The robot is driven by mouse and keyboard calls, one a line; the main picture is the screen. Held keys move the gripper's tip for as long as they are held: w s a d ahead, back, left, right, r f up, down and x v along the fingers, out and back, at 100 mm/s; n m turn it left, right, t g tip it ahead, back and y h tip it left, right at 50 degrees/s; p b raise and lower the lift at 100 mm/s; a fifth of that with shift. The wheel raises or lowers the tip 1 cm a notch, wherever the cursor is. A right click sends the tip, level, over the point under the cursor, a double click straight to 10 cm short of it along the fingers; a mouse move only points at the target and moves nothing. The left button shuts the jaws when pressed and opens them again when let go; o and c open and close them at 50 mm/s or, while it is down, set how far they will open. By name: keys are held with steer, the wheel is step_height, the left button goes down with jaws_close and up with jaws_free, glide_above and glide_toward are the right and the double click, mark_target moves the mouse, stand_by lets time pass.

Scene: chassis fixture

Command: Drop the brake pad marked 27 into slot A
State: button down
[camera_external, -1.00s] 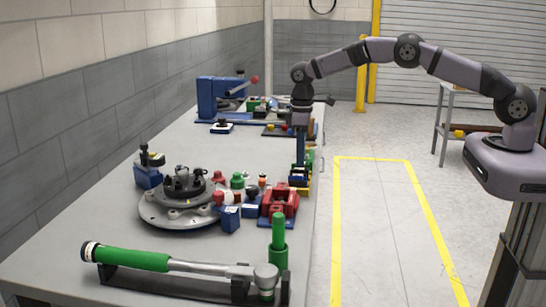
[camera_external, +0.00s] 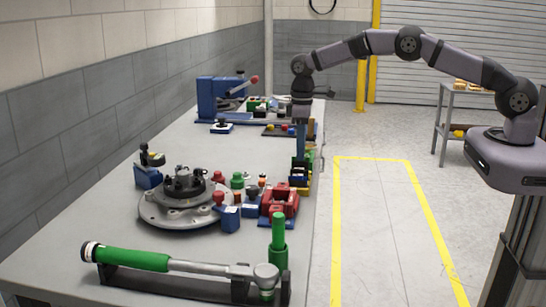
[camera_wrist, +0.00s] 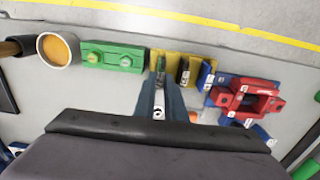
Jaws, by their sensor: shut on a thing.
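My gripper (camera_external: 300,150) points down over the bench's right edge, just above the yellow rack (camera_external: 300,182). In the wrist view my gripper (camera_wrist: 160,86) is shut on a small dark greenish piece (camera_wrist: 160,68), mostly hidden between the fingers, in front of the yellow rack (camera_wrist: 170,58). I cannot read a number on the piece, so I cannot tell whether it is the pad marked 27. A black piece with a pale label (camera_wrist: 183,72) stands in the rack beside it, to the right. I cannot make out a slot marked A.
A blue block (camera_wrist: 205,74) and a red fixture (camera_wrist: 245,98) stand right of the rack in the wrist view. A green block (camera_wrist: 112,56) and an orange-filled cup (camera_wrist: 58,49) are to the left. A round turntable (camera_external: 180,213) and a green-handled tool (camera_external: 130,260) occupy the near bench.

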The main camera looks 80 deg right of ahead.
steer(key=shift+r+p, duration=0.9)
steer(key=shift+r, duration=0.45)
steer(key=shift+a, duration=0.1)
steer(key=w+a+r+n+p, duration=0.2)
steer(key=a+n+p, duration=0.1)
steer(key=a+n, duration=0.6)
steer(key=w+a+r+n+p, duration=0.3)
steer(key=a+n+p, duration=0.1)
steer(key=a+n, duration=0.5)
steer(key=a, duration=0.2)
steer(key=shift+a+r, duration=0.3)
steer(key=shift+w+f, duration=0.1)
steer(key=shift+f+b, duration=1.05)
steer(key=shift+f, duration=1.1)
steer(key=shift+f, duration=0.1)
